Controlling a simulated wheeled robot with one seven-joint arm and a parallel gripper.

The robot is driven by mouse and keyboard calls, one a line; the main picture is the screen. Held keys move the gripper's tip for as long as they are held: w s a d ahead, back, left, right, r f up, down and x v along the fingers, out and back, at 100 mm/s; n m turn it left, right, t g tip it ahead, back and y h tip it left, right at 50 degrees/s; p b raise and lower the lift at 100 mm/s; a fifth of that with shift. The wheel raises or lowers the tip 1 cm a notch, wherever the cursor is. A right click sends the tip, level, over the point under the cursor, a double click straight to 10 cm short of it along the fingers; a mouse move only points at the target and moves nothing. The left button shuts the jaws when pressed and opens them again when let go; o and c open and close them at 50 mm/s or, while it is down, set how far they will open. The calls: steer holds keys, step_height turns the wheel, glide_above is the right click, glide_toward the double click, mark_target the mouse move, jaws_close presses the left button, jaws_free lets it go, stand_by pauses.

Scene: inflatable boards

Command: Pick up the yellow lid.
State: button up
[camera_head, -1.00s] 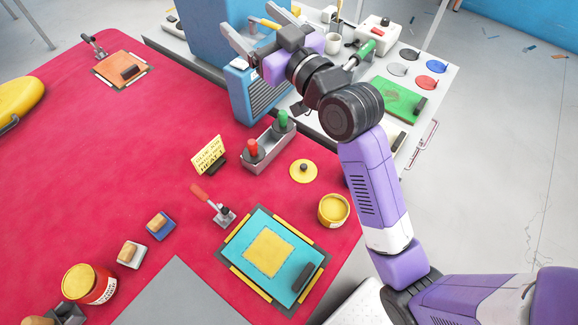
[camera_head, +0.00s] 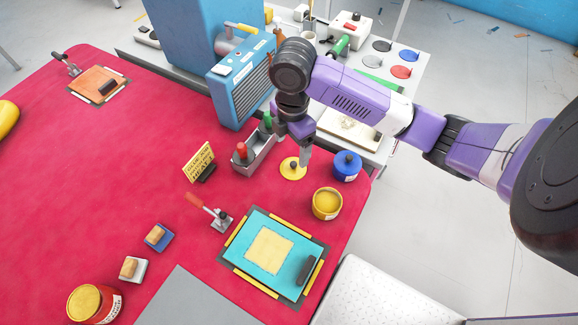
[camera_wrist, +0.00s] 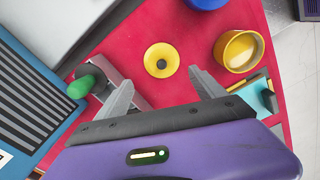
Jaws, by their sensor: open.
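The yellow lid (camera_head: 292,169) is a flat round disc with a small dark knob in its middle, lying on the red table. In the wrist view the lid (camera_wrist: 161,60) lies beyond and between the fingertips, apart from them. My gripper (camera_head: 305,158) points down above the table, close to the lid's right side in the head view. In the wrist view my gripper (camera_wrist: 157,78) has its two grey fingers spread wide, with nothing between them. The open yellow tub (camera_head: 327,204) stands to the lower right of the lid.
A blue tub (camera_head: 346,167) stands right of the lid. A grey tray (camera_head: 262,157) with red- and green-topped tools is close on the left. A yellow sign (camera_head: 199,161) and a turquoise board (camera_head: 268,252) are nearby. The left of the red table (camera_head: 110,165) is mostly clear.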

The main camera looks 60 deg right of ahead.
mark_target(294, 164)
steer(key=shift+s+f+p, duration=0.15)
steer(key=shift+f+p, duration=0.25)
steer(key=shift+f, duration=1.55)
steer(key=shift+s+f+p, duration=0.1)
steer(key=shift+f+p, duration=0.3)
steer(key=shift+f, duration=1.55)
steer(key=c, duration=1.5)
steer(key=shift+c, duration=0.2)
